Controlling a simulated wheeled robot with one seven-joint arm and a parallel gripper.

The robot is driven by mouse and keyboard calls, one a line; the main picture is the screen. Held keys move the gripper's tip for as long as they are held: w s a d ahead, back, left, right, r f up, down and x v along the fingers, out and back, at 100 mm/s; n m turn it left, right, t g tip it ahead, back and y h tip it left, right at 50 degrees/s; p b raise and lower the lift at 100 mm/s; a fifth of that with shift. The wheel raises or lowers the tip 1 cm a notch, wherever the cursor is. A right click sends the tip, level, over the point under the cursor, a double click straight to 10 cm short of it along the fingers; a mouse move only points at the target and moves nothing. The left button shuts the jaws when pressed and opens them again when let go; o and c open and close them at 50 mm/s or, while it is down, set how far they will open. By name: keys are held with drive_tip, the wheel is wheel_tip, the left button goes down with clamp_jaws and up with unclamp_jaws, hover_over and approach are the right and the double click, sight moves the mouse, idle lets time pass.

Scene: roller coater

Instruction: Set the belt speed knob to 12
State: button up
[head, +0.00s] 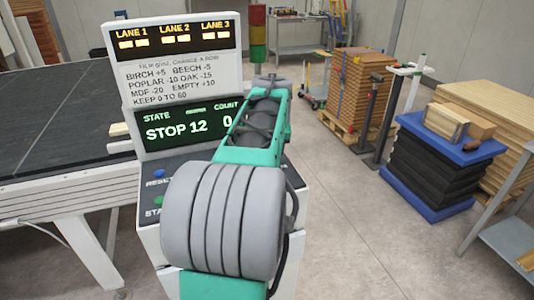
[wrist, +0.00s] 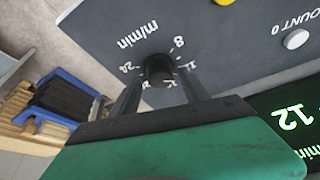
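The belt speed knob (wrist: 158,70) is a small dark round knob on the grey panel in the wrist view. A white m/min scale around it shows 8 and 24; other marks are partly covered, and its pointer cannot be made out. My gripper (wrist: 160,76) has one dark finger on each side of the knob, with narrow gaps seeming to show between fingers and knob. In the head view my arm hides the knob and gripper. The green display (head: 185,125) reads STOP 12 and COUNT 0; its 12 also shows in the wrist view (wrist: 292,117).
A blue button (head: 159,173) and a green button (head: 159,200) sit at the panel's left. A lane sign (head: 175,38) and rule text stand above the display. The dark conveyor bed (head: 60,110) is at left. A blue lift table (head: 450,140) stands right, beyond clear floor.

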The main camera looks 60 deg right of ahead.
drive_tip(key=v, duration=0.7)
drive_tip(key=shift+r, duration=0.35)
drive_tip(key=shift+s+a, duration=0.1)
